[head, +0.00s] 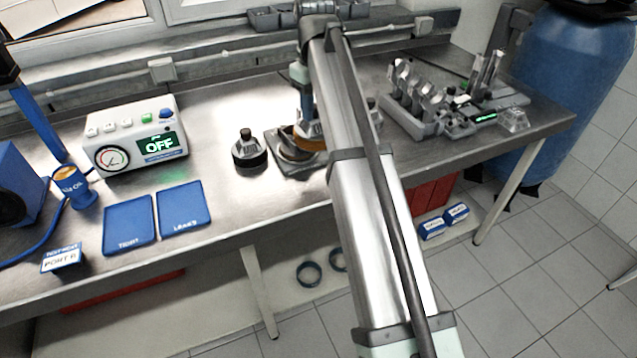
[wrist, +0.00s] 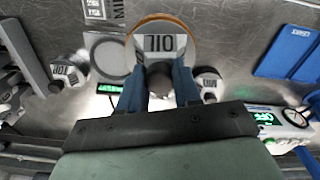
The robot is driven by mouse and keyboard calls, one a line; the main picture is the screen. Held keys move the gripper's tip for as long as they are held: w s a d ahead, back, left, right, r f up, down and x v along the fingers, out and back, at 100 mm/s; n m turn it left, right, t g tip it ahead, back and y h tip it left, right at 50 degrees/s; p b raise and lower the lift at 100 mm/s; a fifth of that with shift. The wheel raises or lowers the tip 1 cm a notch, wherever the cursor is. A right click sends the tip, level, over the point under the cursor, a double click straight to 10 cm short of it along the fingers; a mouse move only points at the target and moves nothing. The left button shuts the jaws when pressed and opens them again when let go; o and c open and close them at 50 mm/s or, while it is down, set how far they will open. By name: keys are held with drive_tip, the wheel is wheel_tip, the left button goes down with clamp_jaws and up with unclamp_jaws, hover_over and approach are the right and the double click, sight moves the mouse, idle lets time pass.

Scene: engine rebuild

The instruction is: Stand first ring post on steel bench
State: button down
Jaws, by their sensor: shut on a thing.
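My gripper (wrist: 160,76) is shut on the dark knob of a round post with an amber-brown rim (wrist: 134,40). Its pale top carries dark characters that look like "710" or "OIL". In the head view my gripper (head: 304,118) and the amber-rimmed post (head: 308,138) are over the dark plate (head: 283,168), partly covered by my arm. I cannot tell whether the post touches what is below. A second, black-based post (head: 247,150) stands upright on the steel bench (head: 215,130), left of the held one. It also shows in the wrist view (wrist: 209,88).
Another knobbed post (wrist: 62,72) and a grey round-faced plate (wrist: 104,48) show in the wrist view. Two blue trays (head: 129,222) (head: 184,204) and a white box reading OFF (head: 133,140) are to the left. A grey parts rack (head: 425,100) is to the right. Bare bench lies around the black-based post.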

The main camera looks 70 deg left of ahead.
sight(318, 150)
drive_tip(key=d, duration=0.2)
drive_tip(key=d+f, duration=0.1)
drive_tip(key=shift+s+d+m, duration=0.3)
drive_tip(key=shift+s+m, duration=0.05)
drive_tip(key=shift+m, duration=0.05)
drive_tip(key=shift+f+m, duration=0.3)
drive_tip(key=shift+f, duration=4.75)
drive_tip(key=shift+f, duration=0.15)
drive_tip(key=c, duration=0.8)
unclamp_jaws()
